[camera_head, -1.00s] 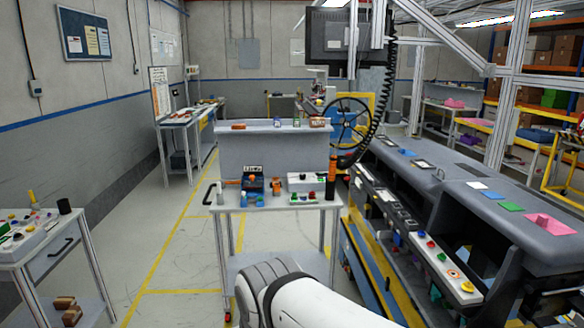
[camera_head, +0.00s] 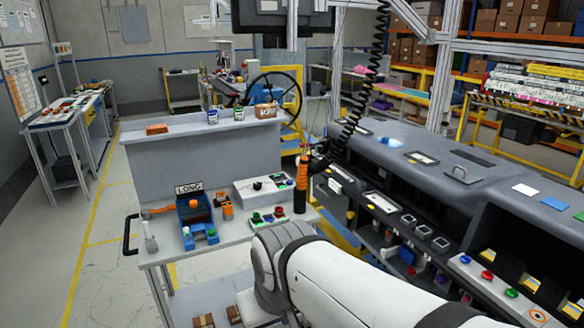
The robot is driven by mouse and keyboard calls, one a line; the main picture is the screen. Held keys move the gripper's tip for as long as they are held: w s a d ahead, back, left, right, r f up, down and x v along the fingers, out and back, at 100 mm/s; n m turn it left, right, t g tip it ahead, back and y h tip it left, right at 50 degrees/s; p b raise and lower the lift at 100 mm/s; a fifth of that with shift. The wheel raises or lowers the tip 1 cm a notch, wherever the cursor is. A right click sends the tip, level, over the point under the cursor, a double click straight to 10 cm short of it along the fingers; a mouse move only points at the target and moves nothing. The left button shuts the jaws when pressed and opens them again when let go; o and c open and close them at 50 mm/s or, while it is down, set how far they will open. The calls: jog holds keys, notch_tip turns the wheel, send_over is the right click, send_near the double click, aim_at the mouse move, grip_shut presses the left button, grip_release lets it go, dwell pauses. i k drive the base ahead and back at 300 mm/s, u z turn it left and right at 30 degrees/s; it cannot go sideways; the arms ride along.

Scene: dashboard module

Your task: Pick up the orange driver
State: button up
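The orange driver (camera_head: 302,173) stands upright at the right end of the trolley's work surface (camera_head: 172,251). It has an orange body and a dark lower part. A black coiled cord (camera_head: 364,85) runs down near its top; I cannot tell whether its lower end rests in a holder. My white arm reaches in from the bottom right, below and in front of the driver. My gripper is not visible, so I cannot see its fingers or anything in them.
A blue holder (camera_head: 197,222) with a LONG sign, a white button box (camera_head: 262,187) and small orange parts share the surface. A raised shelf (camera_head: 180,134) stands behind. The dark dashboard module (camera_head: 440,180) lies close on the right. Open floor (camera_head: 105,255) lies left.

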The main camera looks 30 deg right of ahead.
aim_at(302, 173)
jog(key=z, duration=0.8)
jog(key=i, duration=1.15)
jog(key=z, duration=0.85)
jog(key=k, duration=0.8)
jog(key=z, duration=0.15)
jog(key=i, duration=0.9)
jog(key=u, duration=0.1)
